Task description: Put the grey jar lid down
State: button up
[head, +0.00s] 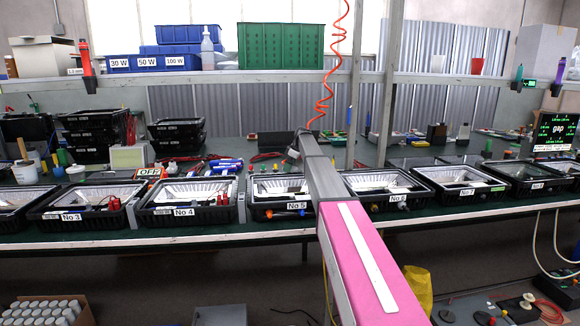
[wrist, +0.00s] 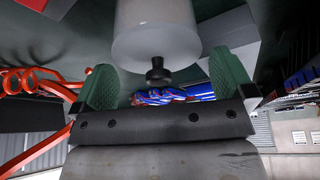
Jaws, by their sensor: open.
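In the wrist view, the grey jar lid (wrist: 155,46) is a pale round disc with a small black knob (wrist: 157,72). It lies against the end of a pale grey cylindrical jar (wrist: 153,10), which runs out of the picture at the top. My gripper (wrist: 160,62) is open, with one green finger on each side of the knob. A gap shows between each finger and the knob, so nothing is held. In the head view my pink and grey arm reaches over the bench, and I cannot make out the fingers or the lid there.
Several black floodlight housings stand in a row along the bench's front, including No 4 (head: 188,203) and No 5 (head: 277,196). A red coiled hose (head: 321,104) hangs close to my arm. A metal post (head: 388,80) stands right of it. Blue tools (wrist: 165,96) show beyond the fingers.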

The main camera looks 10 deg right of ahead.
jog(key=v, duration=1.1)
jog(key=shift+x, duration=5.55)
jog(key=c, duration=0.8)
jog(key=shift+r, duration=0.2)
